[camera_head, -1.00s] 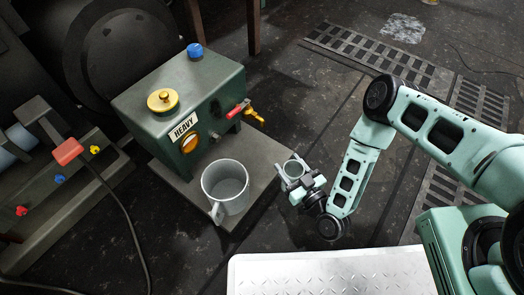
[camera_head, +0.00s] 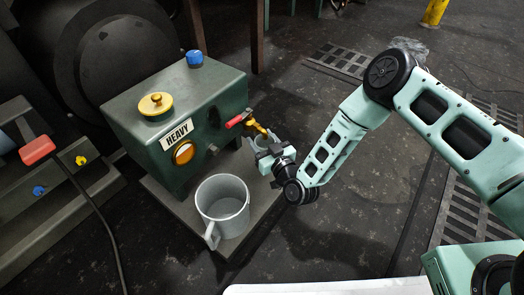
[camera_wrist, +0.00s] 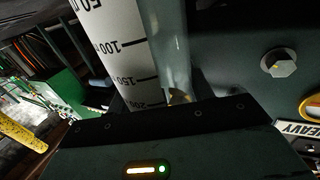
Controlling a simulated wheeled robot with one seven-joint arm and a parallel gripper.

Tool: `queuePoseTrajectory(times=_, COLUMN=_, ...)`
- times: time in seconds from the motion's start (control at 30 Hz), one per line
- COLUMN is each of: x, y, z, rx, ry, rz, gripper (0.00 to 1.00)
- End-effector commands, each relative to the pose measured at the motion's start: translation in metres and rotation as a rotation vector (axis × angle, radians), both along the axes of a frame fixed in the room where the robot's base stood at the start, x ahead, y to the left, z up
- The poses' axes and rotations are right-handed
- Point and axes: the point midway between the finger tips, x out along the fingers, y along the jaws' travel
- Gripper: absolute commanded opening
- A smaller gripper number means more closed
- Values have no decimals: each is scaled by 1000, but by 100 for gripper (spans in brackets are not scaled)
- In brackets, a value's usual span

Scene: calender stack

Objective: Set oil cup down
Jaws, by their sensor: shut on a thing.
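The oil cup (camera_wrist: 122,55), a clear cup with a white graduated strip, fills the middle of the wrist view. My gripper (camera_head: 266,156) is shut on it. In the head view the cup (camera_head: 256,142) is small and partly hidden by the gripper and by a yellow tap (camera_head: 259,130). It is held close to the tap at the right side of the green HEAVY oil box (camera_head: 176,115). It is above the plate edge, and whether it touches anything I cannot tell. The level inside the cup is unclear.
A large grey mug (camera_head: 222,207) stands on the dark base plate (camera_head: 254,213) in front of the box, left of and below my gripper. A red lever handle (camera_head: 238,119) sticks out near the tap. Bare plate shows right of the mug.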

Motion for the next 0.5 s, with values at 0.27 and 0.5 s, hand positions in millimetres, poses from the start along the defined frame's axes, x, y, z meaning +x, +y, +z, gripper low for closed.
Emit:
queuePoseTrajectory(times=0.27, x=0, y=0, z=-34, rx=1, ry=2, rz=-1, gripper=18)
queuePoseTrajectory(times=0.5, x=-1, y=0, z=-33, rx=1, ry=0, rz=0, gripper=18)
